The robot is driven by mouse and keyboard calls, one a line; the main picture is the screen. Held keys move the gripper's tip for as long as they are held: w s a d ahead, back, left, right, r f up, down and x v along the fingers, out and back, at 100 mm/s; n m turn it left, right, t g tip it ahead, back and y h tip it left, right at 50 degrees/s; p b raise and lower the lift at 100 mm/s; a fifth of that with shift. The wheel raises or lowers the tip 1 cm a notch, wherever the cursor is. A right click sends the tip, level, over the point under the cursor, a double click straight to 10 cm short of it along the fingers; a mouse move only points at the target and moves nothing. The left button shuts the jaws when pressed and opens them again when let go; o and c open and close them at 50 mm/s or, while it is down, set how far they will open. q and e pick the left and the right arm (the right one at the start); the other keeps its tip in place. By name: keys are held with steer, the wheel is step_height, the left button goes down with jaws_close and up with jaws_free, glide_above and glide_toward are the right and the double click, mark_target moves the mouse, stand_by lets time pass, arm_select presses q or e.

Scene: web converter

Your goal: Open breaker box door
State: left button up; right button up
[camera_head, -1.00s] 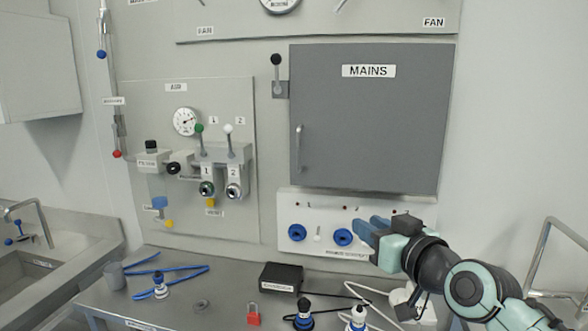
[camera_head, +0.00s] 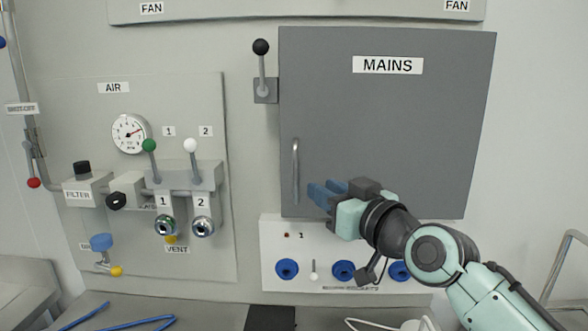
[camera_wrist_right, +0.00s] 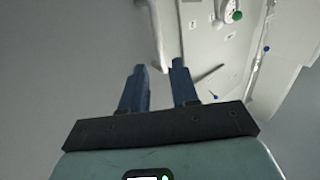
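The breaker box door (camera_head: 390,120) is a flat dark grey panel labelled MAINS, and it looks shut. Its vertical bar handle (camera_head: 296,171) is near the lower left edge of the door. My right gripper (camera_head: 326,192) is in front of the door's lower part, just right of the handle and apart from it. In the right wrist view its two blue fingers (camera_wrist_right: 158,85) are spread with nothing between them. The pale handle (camera_wrist_right: 157,35) shows beyond the fingertips in that view. My left gripper is not in view.
A black-knobbed lever (camera_head: 262,70) stands beside the door's upper left edge. A white socket panel (camera_head: 315,272) with blue sockets is below the door. The AIR panel (camera_head: 110,180) with gauge and valves is at left. The bench is below.

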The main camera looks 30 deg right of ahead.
mark_target(297, 175)
steer(key=w+p, duration=0.1)
steer(key=w, duration=0.4)
steer(key=w+p, duration=0.2)
steer(key=w, duration=0.3)
steer(key=shift+a+r, duration=0.1)
steer(key=shift+a, duration=0.1)
steer(key=shift+w, duration=0.4)
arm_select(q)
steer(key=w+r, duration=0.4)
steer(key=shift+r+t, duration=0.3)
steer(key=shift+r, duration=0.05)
arm_select(e)
steer(key=shift+s, duration=0.1)
jaws_close()
